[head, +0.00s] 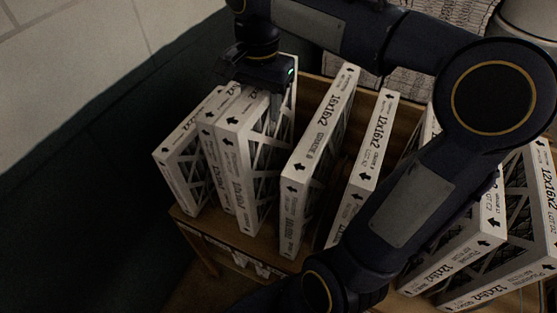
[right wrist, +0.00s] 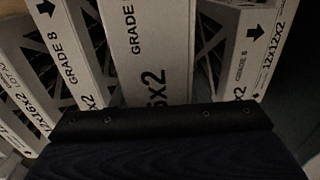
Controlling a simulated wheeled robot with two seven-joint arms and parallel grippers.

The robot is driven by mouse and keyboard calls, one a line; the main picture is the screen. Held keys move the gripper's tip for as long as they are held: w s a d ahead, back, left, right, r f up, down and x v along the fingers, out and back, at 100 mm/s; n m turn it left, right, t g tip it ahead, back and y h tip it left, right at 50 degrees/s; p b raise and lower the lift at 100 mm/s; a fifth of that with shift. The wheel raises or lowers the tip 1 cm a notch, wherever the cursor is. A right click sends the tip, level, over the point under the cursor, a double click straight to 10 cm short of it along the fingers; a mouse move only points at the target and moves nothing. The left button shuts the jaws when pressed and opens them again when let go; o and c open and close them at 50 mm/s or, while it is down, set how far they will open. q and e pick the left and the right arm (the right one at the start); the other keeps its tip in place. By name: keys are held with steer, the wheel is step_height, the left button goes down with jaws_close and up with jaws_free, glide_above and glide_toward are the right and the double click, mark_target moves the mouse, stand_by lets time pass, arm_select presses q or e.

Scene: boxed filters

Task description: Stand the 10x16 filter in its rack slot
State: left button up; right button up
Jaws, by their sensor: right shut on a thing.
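My right gripper (head: 272,98) points down at the top of a white boxed filter (head: 238,165) and is shut on it. The held filter is upright in the row on the wooden rack (head: 207,229), between the left-hand filters and a 16x16x2 filter. Its label is partly covered; in the right wrist view the held filter (right wrist: 152,50) shows "GRADE" and the ending "6x2", so its full size cannot be read. Whether its lower edge rests on the rack floor is unclear. My left gripper is not in view.
Two filters (head: 183,170) stand close to its left. The 16x16x2 filter (head: 318,150) leans slightly to its right, then a 12x16x2 filter (head: 368,160). More 12x16x2 filters (head: 493,225) stand at the right. My right arm crosses over the rack's right part. A dark green wall band lies left.

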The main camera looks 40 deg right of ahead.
step_height(320, 180, down, 8)
steer(key=shift+f, duration=0.15)
steer(key=shift+a, duration=0.1)
steer(key=o, duration=1.3)
steer(key=shift+f, duration=0.15)
steer(key=shift+o, duration=0.2)
step_height(320, 180, up, 12)
steer(key=shift+r+p, duration=0.2)
steer(key=shift+p, duration=0.15)
